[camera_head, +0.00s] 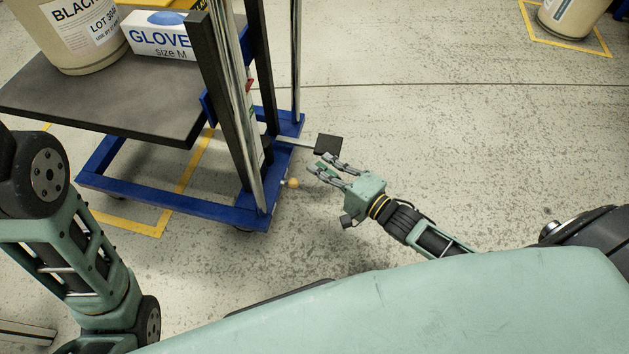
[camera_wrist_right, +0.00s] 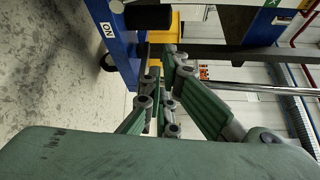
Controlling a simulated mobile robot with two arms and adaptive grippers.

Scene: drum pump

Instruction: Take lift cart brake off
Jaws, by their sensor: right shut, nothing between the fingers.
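The lift cart has a blue base frame (camera_head: 150,196), a dark platform (camera_head: 100,100) and upright posts. A flat black pedal (camera_head: 329,143) sticks out from its right side on a metal bar. A small orange ball knob (camera_head: 293,183) sits by the near right corner of the base. I cannot tell which part is the brake. My right gripper (camera_head: 319,164) is shut and empty, just below the pedal and right of the knob in the head view. Its fingers (camera_wrist_right: 161,62) show in the wrist view, with the blue frame (camera_wrist_right: 110,35) beyond. My left arm is at the left; its gripper is out of view.
A drum (camera_head: 75,35) and a glove box (camera_head: 160,36) stand on the cart platform. Another drum (camera_head: 570,16) stands far right inside yellow floor lines. A black wheel (camera_wrist_right: 107,62) shows under the frame.

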